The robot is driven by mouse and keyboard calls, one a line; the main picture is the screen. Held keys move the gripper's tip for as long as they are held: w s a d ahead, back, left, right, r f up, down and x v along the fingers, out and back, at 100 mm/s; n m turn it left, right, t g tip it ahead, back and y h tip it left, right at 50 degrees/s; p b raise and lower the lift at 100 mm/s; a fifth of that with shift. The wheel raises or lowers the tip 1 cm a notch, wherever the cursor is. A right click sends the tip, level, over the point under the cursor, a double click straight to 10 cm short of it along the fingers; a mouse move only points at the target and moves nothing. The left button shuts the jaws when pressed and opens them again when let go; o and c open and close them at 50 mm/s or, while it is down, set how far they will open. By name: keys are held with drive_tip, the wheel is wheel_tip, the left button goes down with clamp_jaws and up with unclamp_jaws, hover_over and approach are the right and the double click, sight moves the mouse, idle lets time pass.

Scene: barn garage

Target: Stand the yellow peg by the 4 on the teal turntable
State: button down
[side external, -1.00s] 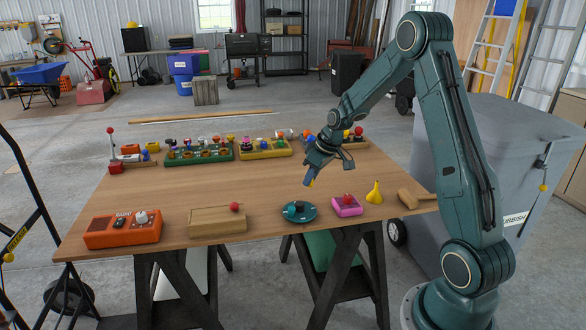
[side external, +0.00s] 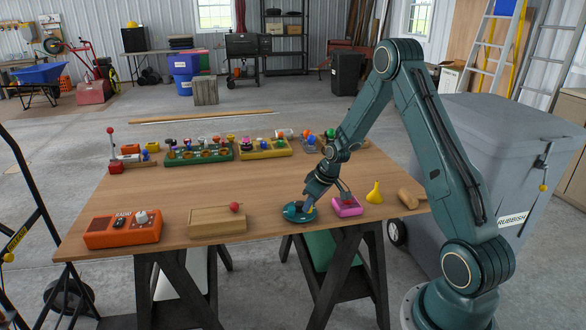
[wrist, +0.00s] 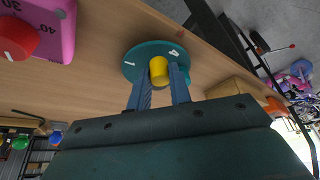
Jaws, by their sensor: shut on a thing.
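The yellow peg (wrist: 159,68) is clasped between the two blue fingers of my gripper (wrist: 160,84), with its round end showing in the wrist view. The peg is mostly hidden there. I cannot tell whether the peg touches the turntable.
A pink box with a red knob (side external: 347,207) stands close to the right of the turntable. A wooden block with a red ball (side external: 216,221) and an orange radio (side external: 122,231) lie left. A yellow pear-shaped object (side external: 374,193) and mallet (side external: 409,199) lie right. The table middle is clear.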

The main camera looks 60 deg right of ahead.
drive_tip(key=shift+f, duration=0.7)
drive_tip(key=shift+f, duration=0.15)
drive_tip(key=c, duration=1.3)
unclamp_jaws()
drive_tip(key=shift+r, duration=0.2)
drive_tip(key=shift+v, duration=6)
